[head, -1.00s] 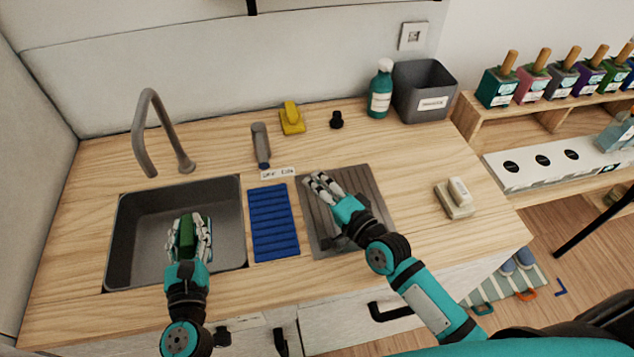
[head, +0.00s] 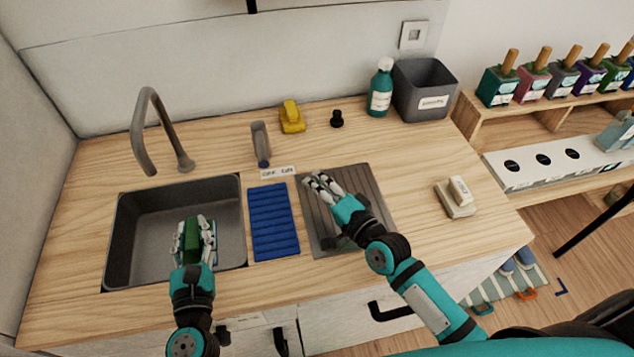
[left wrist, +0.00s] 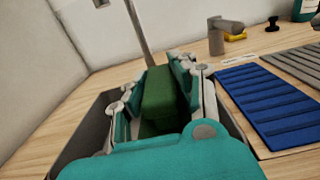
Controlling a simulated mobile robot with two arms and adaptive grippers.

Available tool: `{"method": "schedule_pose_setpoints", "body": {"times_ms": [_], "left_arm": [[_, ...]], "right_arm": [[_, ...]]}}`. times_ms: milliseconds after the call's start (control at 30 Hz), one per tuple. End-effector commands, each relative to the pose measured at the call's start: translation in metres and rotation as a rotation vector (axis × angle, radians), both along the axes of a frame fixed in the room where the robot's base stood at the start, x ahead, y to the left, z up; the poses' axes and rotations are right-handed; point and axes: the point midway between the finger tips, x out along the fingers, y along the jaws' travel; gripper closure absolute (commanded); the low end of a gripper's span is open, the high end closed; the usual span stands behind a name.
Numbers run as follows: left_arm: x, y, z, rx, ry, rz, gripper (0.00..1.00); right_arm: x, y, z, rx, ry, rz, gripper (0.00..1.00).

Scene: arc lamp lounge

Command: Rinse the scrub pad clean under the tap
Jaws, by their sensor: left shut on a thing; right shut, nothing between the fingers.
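My left gripper (head: 194,238) is shut on the green scrub pad (head: 192,241) over the front right part of the grey sink (head: 124,240). The pad also shows between the fingers in the left wrist view (left wrist: 158,95); its lower part is hidden by them. The grey arched tap (head: 148,118) stands behind the sink, its spout end behind and left of the pad. No water stream shows. A grey lever-like post (head: 260,140) stands to the right of the tap. My right gripper (head: 318,183) is shut and empty above the grey ribbed drainboard (head: 375,190).
A blue ribbed mat (head: 272,222) lies right of the sink, with a small label card behind it. A yellow object (head: 291,118), black knob (head: 337,119), teal bottle (head: 380,90) and grey bin (head: 420,95) stand at the back. A beige brush-like block (head: 456,200) lies at the right.

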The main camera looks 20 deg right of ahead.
Motion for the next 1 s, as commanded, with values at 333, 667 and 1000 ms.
{"method": "schedule_pose_setpoints", "body": {"times_ms": [333, 667, 1000], "left_arm": [[0.0, 0.0, 0.0, 0.0, -0.001, 0.0, 1.0], [-0.005, -0.005, 0.008, -0.001, 0.0, -0.001, 1.0], [-0.026, -0.022, 0.029, -0.001, 0.0, 0.0, 1.0]], "right_arm": [[0.0, 0.0, 0.0, 0.0, 0.0, 0.0, 1.0], [0.0, 0.0, 0.006, 0.0, 0.0, 0.0, 1.0], [0.0, 0.0, 0.02, 0.0, 0.0, 0.0, 1.0]]}}
